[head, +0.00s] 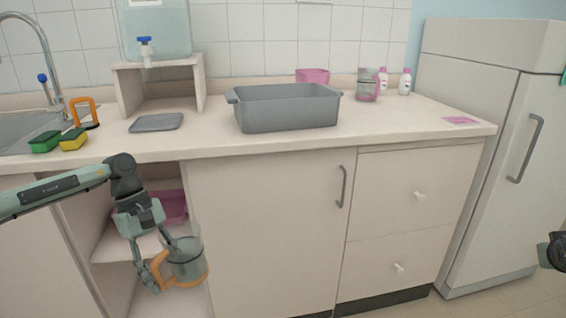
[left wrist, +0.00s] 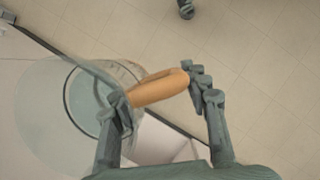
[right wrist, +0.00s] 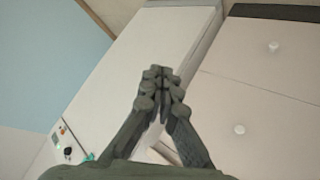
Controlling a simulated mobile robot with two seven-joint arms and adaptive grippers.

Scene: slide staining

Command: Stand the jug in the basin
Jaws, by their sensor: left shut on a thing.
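A clear jug (head: 188,262) with an orange handle is in front of the open shelf of the cabinet, below the counter top. It looks roughly upright in the head view. My left gripper (head: 157,272) is shut on its orange handle; the left wrist view shows the handle (left wrist: 160,88) between the fingers and the jug's round body (left wrist: 90,95) at left. The grey basin (head: 287,112) stands on the counter, up and to the right of the jug. My right gripper shows in the right wrist view (right wrist: 160,78), shut and empty, and partly at the head view's right edge.
A pink tub (head: 313,75) is behind the basin. A grey mat (head: 156,122), sponges (head: 73,139) and a dispenser stand (head: 190,88) are left. Counter right of the basin is mostly clear.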

